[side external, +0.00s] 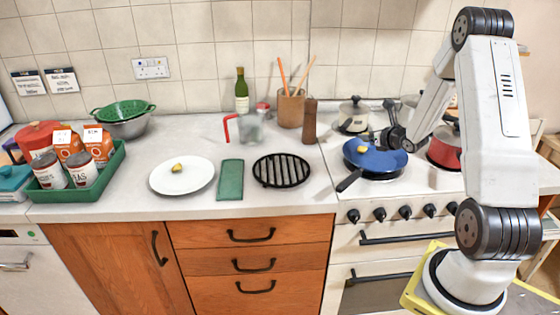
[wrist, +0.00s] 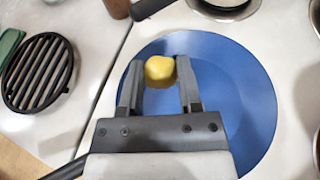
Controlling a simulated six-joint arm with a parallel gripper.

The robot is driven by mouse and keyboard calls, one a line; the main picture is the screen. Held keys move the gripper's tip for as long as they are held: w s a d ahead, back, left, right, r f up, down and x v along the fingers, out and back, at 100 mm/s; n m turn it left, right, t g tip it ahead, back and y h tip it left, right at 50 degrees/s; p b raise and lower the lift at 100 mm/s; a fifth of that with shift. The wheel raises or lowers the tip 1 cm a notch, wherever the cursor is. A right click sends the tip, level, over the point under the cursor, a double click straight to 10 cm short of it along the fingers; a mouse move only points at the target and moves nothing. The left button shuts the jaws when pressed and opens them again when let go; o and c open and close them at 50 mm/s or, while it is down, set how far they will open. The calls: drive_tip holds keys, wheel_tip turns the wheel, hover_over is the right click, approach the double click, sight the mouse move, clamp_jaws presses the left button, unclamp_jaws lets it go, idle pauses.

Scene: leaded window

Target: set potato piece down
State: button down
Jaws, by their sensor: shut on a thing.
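My gripper (wrist: 160,82) is shut on a yellow potato piece (wrist: 160,70), held between its two fingertips. The blue-surfaced frying pan (wrist: 232,100) lies beneath them in the wrist view. In the side view the held piece (side external: 361,149) shows over the left part of the pan (side external: 385,160), with my gripper (side external: 371,143) coming in from the right. I cannot tell whether the piece touches the pan. Another small yellow piece (side external: 177,167) lies on the white plate (side external: 198,183) on the worktop at left.
The pan sits on the stove, its dark handle (side external: 349,180) pointing front left. A red pot (side external: 443,150) and a lidded pot (side external: 354,116) stand close by.

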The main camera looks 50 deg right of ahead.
drive_tip(key=shift+w+d+f, duration=0.1)
drive_tip(key=shift+f, duration=1.6)
drive_tip(key=shift+f, duration=0.55)
drive_tip(key=shift+c, duration=1.4)
unclamp_jaws()
drive_tip(key=shift+r, duration=0.7)
drive_tip(key=shift+v, duration=3.7)
